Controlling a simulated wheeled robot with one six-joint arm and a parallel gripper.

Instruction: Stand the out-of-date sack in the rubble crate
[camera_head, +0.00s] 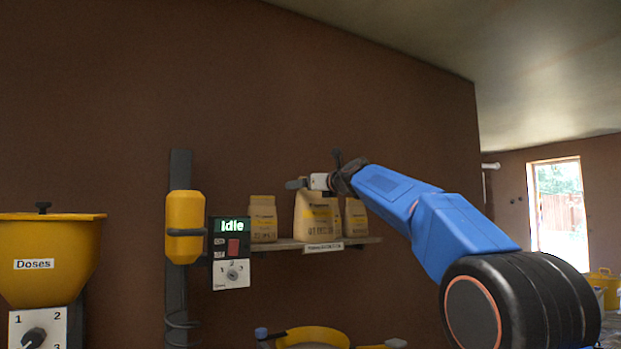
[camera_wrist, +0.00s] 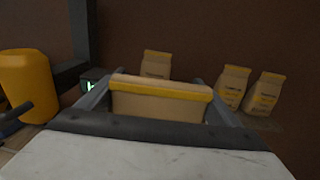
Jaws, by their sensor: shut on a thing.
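My gripper (camera_head: 316,183) is shut on the top of a pale paper sack (camera_head: 316,222) with a yellow band. The held sack hangs upright at the shelf (camera_head: 285,244), looking larger than its neighbours. In the wrist view, the fingers sit on both sides of the held sack's yellow top (camera_wrist: 160,88). A similar sack (camera_head: 263,219) stands on the shelf to the left and another (camera_head: 356,218) to the right. The wrist view shows several sacks beyond the held one. Printed dates are too small to read surely. I cannot identify the rubble crate.
A yellow hopper (camera_head: 50,255) marked Doses is at left. A post carries a yellow cylinder (camera_head: 184,225) beside a control box (camera_head: 231,250) reading Idle. A yellow tub (camera_head: 312,336) is below the shelf, partly cut off. A yellow container (camera_head: 603,284) stands far right near a bright doorway (camera_head: 560,210).

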